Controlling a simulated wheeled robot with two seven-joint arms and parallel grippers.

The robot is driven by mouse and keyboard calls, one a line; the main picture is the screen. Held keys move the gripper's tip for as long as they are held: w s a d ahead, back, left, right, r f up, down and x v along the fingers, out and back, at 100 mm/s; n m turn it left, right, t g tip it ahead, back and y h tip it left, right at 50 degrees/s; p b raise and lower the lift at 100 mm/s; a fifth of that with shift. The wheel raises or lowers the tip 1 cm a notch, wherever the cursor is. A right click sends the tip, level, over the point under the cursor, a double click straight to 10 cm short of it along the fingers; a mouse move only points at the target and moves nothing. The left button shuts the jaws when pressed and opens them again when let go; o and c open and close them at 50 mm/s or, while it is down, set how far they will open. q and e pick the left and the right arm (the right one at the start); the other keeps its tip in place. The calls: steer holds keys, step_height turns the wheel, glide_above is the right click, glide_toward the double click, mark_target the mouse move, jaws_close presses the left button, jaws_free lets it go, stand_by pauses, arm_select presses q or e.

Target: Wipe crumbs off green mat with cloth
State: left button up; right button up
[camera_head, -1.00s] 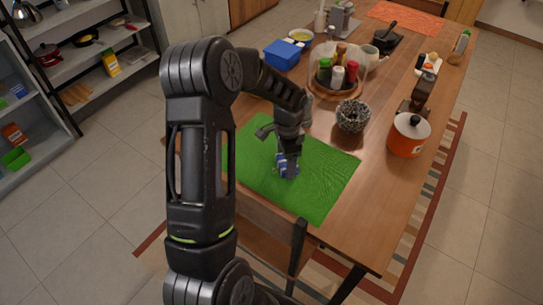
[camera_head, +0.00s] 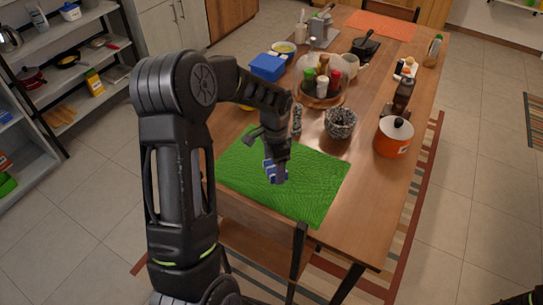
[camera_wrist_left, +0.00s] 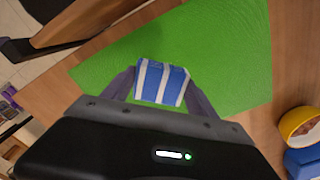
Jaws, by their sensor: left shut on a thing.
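The green mat (camera_head: 310,185) lies on the wooden table near its front edge. My left gripper (camera_head: 276,176) is over the middle of the mat, pointing down. It is shut on a blue and white striped cloth (camera_wrist_left: 160,82), which shows between the two fingers in the left wrist view. I cannot tell whether the cloth touches the mat. No crumbs can be made out on the mat (camera_wrist_left: 220,50). Only a dark piece at the bottom right corner of the head view may be my right arm.
A round tray with bottles (camera_head: 322,88), a dark speckled bowl (camera_head: 340,122) and an orange pot (camera_head: 393,138) stand beyond the mat. A blue box (camera_head: 267,66) is at the back left. A chair (camera_head: 298,255) stands at the front edge.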

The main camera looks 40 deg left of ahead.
arm_select(q)
steer(key=shift+r+p, duration=0.6)
steer(key=shift+r, duration=0.7)
